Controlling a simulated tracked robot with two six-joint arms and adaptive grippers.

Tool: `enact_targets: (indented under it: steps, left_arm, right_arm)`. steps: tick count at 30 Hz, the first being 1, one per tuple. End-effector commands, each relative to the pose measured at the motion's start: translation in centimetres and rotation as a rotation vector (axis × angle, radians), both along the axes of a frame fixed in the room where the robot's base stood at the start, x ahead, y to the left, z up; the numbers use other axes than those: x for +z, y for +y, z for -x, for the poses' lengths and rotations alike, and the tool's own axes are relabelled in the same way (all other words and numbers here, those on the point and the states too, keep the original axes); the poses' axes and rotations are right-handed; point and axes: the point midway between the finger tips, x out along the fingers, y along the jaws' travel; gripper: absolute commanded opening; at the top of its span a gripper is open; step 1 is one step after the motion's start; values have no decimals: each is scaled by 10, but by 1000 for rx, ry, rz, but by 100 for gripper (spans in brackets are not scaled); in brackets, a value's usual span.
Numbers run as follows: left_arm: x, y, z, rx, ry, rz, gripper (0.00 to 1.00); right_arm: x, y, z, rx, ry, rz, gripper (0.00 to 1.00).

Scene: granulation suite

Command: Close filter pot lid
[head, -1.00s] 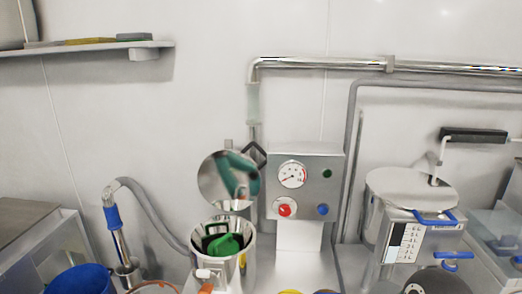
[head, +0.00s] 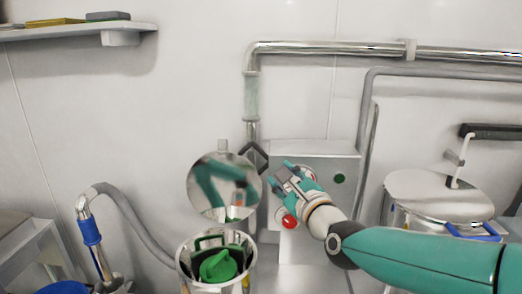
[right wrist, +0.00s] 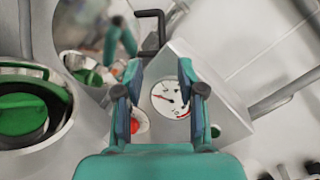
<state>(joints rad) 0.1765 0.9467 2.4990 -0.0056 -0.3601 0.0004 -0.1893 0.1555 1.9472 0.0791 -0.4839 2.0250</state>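The filter pot (head: 186,282) is a shiny steel vessel, cut off by the bottom edge of the head view. A green knobbed part (head: 218,266) sits inside its open mouth. Its round mirror-like lid (head: 214,197) stands raised behind the mouth and reflects a teal arm. A black angular handle (head: 254,156) projects at the lid's right; it also shows in the right wrist view (right wrist: 152,28). My right gripper (head: 284,172) is open and empty, right of the lid and handle, in front of the gauge box. Its fingers show apart in the right wrist view (right wrist: 160,68). My left gripper is out of view.
The grey gauge box (head: 322,163) with a dial (right wrist: 171,98) and red knob (head: 288,220) stands right of the pot. A lidded steel vessel (head: 432,192) is farther right. A hose with a blue grip (head: 90,232) stands left. Pipes run along the wall.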

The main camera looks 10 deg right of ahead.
Motion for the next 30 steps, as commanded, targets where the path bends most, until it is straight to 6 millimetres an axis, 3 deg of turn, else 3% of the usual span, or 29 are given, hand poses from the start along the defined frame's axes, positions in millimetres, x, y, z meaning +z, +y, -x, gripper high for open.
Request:
enact_targets:
  steps: [5, 21, 30]
  left_arm:
    - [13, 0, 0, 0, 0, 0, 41]
    - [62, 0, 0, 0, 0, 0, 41]
    - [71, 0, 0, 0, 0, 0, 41]
  right_arm:
    - [0, -2, -24, -10, 5, 3, 39]
    - [0, 9, -131, -18, 7, 4, 39]
    - [-2, 12, -155, -19, 6, 5, 39]
